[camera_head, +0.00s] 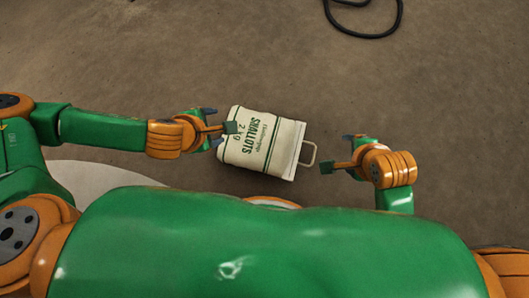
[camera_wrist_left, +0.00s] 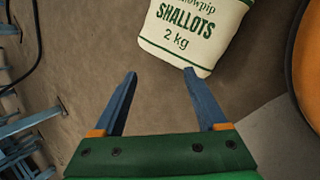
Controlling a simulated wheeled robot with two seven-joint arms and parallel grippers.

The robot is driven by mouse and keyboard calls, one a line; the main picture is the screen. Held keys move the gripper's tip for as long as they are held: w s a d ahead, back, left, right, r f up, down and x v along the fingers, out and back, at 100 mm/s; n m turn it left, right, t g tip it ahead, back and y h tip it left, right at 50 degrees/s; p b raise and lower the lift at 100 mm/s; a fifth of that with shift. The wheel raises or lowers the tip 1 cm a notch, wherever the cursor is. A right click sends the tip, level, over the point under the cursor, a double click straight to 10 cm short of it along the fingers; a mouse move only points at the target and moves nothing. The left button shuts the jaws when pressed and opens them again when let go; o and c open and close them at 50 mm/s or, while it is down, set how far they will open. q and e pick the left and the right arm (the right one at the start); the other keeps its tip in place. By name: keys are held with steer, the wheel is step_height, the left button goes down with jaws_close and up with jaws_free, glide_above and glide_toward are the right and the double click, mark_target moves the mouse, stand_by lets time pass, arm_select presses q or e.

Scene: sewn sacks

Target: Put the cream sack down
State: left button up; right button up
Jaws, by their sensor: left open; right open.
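The cream sack (camera_head: 262,144) has green print reading "SHALLOTS 2 kg" and a loop handle at its right end. It lies on the brown floor between my two grippers. It also shows at the top of the left wrist view (camera_wrist_left: 195,32), beyond the fingertips. My left gripper (camera_head: 219,135) is open at the sack's left end, with one finger overlapping the sack's edge in the head view. Its spread blue fingers in the left wrist view (camera_wrist_left: 170,82) have nothing between them. My right gripper (camera_head: 342,151) is open and empty, just right of the handle and apart from it.
A black hose or cable (camera_head: 372,36) lies curled on the floor at the top right; a dark line also runs at the left wrist view's upper left. Blue metal parts (camera_wrist_left: 25,130) show at that view's left edge. The floor (camera_head: 180,60) beyond the sack is clear.

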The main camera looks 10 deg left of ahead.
mark_target(227, 141)
arm_select(q)
steer(key=s+a+f+m+y+b, duration=0.1)
steer(key=s+a+f+m+b, duration=0.1)
steer(key=s+f+m, duration=0.1)
steer(key=shift+s+a+f+g, duration=0.15)
steer(key=shift+s+f+g, duration=0.15)
steer(key=shift+s+f, duration=0.3)
arm_select(e)
steer(key=shift+s+d+f+m, duration=0.1)
steer(key=shift+s+f+m, duration=0.3)
steer(key=shift+f, duration=0.2)
steer(key=shift+s+d+f+m, duration=0.1)
steer(key=shift+s+f+m, duration=0.3)
steer(key=shift+f, duration=0.2)
